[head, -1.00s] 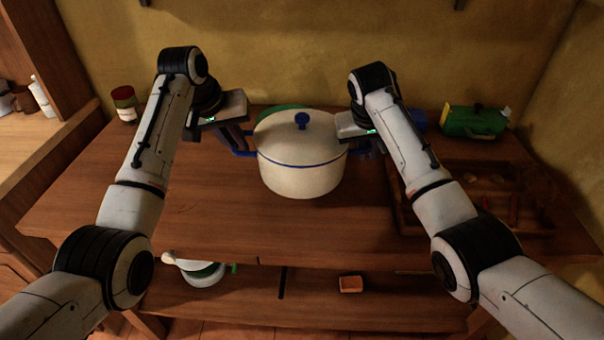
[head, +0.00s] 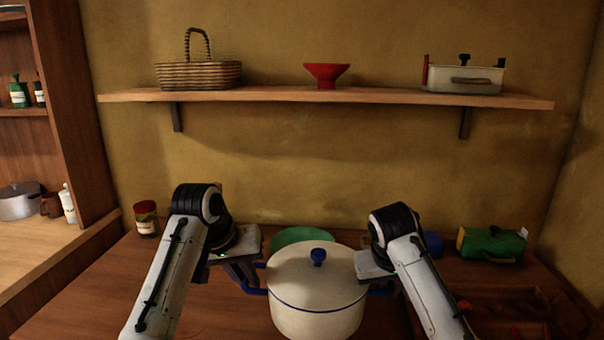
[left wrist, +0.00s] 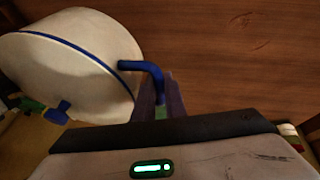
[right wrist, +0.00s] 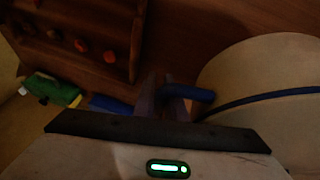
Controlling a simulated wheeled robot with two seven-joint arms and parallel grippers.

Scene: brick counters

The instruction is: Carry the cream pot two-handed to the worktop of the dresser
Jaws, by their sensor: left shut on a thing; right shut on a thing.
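The cream pot (head: 315,305) has a blue rim line, a blue lid knob and blue side handles. It is upright at the wooden table in the head view; I cannot tell whether its base touches the wood. My left gripper (head: 252,282) is shut on its left handle, which shows in the left wrist view (left wrist: 150,72). My right gripper (head: 380,287) is shut on its right handle, seen in the right wrist view (right wrist: 190,92). A wooden unit with shelves and a worktop (head: 40,255), seemingly the dresser, stands at the left.
A green round thing (head: 300,236) is behind the pot. A red-lidded jar (head: 147,220) stands back left; a green and yellow thing (head: 490,244) and a wooden tray (head: 480,292) are at the right. A wall shelf (head: 330,96) is above. A grey pot (head: 18,203) and jars occupy the worktop's back.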

